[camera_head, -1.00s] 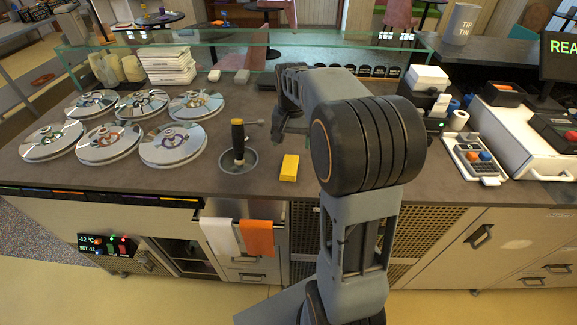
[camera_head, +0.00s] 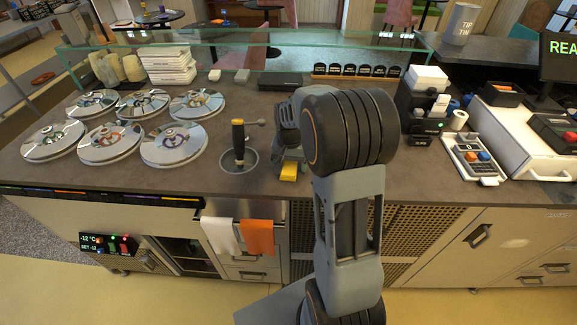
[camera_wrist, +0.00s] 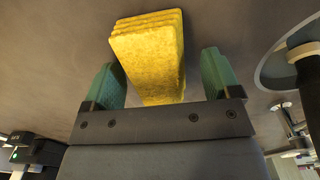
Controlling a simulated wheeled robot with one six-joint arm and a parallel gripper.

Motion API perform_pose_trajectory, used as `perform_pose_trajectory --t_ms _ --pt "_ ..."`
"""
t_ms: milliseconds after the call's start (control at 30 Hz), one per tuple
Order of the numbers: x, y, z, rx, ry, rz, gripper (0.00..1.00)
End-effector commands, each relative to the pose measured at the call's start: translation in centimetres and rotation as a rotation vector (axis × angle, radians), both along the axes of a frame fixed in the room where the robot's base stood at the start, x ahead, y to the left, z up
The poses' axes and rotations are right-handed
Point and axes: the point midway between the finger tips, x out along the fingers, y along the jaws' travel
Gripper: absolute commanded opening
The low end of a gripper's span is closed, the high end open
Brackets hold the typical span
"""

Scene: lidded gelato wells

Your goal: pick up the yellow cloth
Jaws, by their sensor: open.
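The yellow cloth (camera_head: 288,172) is a small folded stack lying on the dark counter, right of the black-handled tool. In the head view my gripper (camera_head: 288,150) is just behind and above it and hides its far part. In the wrist view the folded yellow cloth (camera_wrist: 149,55) shows its layers and lies between and beyond the two green fingertips of my gripper (camera_wrist: 163,80). The fingers are apart, with a gap on each side of the cloth. I cannot tell how high above the counter they are.
A tool with a black and yellow handle (camera_head: 239,145) stands on a round base just left of the cloth. Several round metal lids (camera_head: 174,145) are further left. A keypad tray (camera_head: 471,160) is at the right. White and orange towels (camera_head: 257,235) hang in front.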

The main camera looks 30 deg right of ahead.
Motion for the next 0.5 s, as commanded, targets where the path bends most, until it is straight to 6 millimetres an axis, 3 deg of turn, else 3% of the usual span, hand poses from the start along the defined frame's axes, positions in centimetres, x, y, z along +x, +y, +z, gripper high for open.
perform_pose_trajectory --t_ms 167,500 --pt "-0.01 -0.01 -0.02 0.000 0.000 0.000 0.83" --pt "-0.01 -0.01 0.00 0.000 0.000 0.000 0.51"
